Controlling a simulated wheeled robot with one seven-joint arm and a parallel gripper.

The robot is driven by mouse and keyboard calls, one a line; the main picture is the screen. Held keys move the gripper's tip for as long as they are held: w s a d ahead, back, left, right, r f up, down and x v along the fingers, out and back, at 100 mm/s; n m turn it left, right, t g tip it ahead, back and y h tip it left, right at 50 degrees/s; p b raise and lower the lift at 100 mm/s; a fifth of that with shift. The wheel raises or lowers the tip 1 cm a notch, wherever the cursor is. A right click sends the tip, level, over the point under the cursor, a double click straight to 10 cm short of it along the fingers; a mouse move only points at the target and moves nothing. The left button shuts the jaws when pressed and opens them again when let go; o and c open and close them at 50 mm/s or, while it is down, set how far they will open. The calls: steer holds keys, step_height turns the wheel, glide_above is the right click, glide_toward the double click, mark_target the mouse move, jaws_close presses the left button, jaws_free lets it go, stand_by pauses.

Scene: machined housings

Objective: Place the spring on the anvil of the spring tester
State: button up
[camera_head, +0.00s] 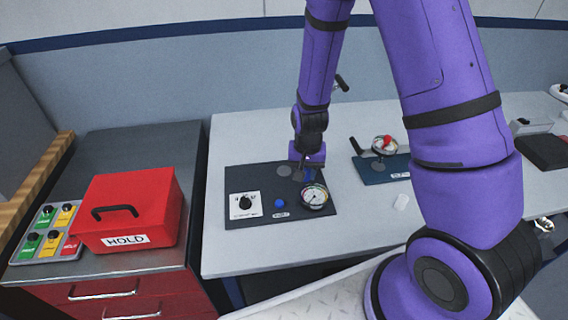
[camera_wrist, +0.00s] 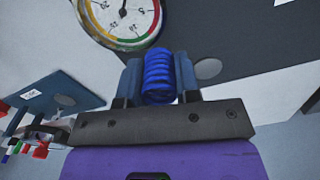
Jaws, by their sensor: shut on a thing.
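A blue coil spring (camera_wrist: 159,76) is clamped between the two fingers of my gripper (camera_wrist: 160,78) in the wrist view. In the head view, my gripper (camera_head: 304,177) is over the back right part of a dark panel (camera_head: 250,176), and the spring is too small to make out. The panel bears a round dial gauge (camera_head: 314,196), also in the wrist view (camera_wrist: 122,12). A flat grey disc (camera_head: 285,170) is on the panel left of my gripper; a disc also shows beside the spring in the wrist view (camera_wrist: 208,69). I cannot tell which fixture is the spring tester.
A blue board (camera_head: 370,170) with a gauge (camera_head: 385,145), red part and black lever stands to the right. A red HOLD box (camera_head: 130,208) and button panel (camera_head: 46,233) are on the left cabinet. The front of the table is clear.

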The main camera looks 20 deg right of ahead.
glide_above(284, 170)
steer(key=shift+f, duration=2.2)
steer(key=shift+f, duration=0.1)
steer(key=o, duration=0.9)
